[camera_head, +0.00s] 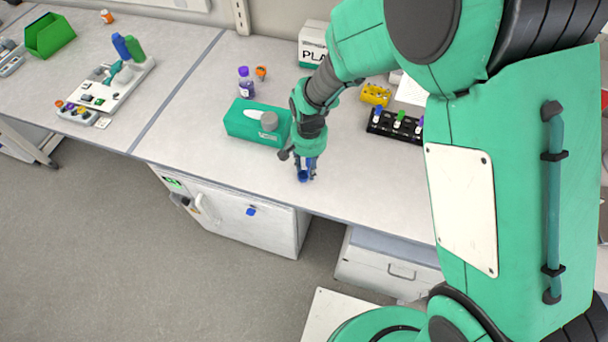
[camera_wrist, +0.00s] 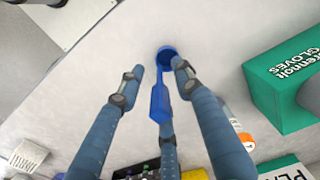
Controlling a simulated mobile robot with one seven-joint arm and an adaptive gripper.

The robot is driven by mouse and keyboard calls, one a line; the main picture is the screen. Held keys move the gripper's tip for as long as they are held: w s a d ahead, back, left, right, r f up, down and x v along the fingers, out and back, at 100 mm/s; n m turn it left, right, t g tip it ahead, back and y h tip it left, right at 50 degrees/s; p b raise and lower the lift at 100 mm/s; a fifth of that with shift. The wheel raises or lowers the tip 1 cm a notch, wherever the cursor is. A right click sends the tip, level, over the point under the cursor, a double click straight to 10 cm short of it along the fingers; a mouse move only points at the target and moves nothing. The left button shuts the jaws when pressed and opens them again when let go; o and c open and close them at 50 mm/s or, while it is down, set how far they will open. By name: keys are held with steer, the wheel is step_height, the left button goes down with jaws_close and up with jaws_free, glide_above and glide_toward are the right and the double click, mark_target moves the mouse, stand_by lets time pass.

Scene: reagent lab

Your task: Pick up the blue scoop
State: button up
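The blue scoop (camera_wrist: 158,101) lies on the pale bench top in the wrist view, its round bowl toward the top of the picture. In the head view its bowl (camera_head: 303,177) shows near the bench's front edge, partly hidden by my gripper (camera_head: 304,162). In the wrist view my gripper (camera_wrist: 157,66) has its fingers spread around the scoop. A clear gap shows on the scoop's left; the right finger looks close to it. I cannot tell whether that finger touches it. A third finger overlaps the handle end.
A green glove box (camera_head: 244,124) stands just left of my gripper. A black tube rack (camera_head: 390,129) and yellow rack (camera_head: 375,95) are to the right. A purple bottle (camera_head: 246,86) stands behind the glove box. Bench between the glove box and the scale (camera_head: 100,92) is clear.

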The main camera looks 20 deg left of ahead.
mark_target(309, 161)
stand_by(0.3)
jaws_close()
steer(key=shift+r, duration=0.15)
steer(key=shift+r, duration=0.4)
steer(key=r, duration=0.2)
steer(key=shift+s+d+r, duration=0.1)
steer(key=shift+s+r, duration=0.1)
steer(key=shift+r, duration=0.15)
steer(key=s+d+r, duration=0.1)
steer(key=s+d, duration=0.8)
steer(key=s, duration=0.3)
steer(key=shift+s+d+r+p, duration=0.15)
steer(key=shift+s+p, duration=0.1)
steer(key=shift+p, duration=0.1)
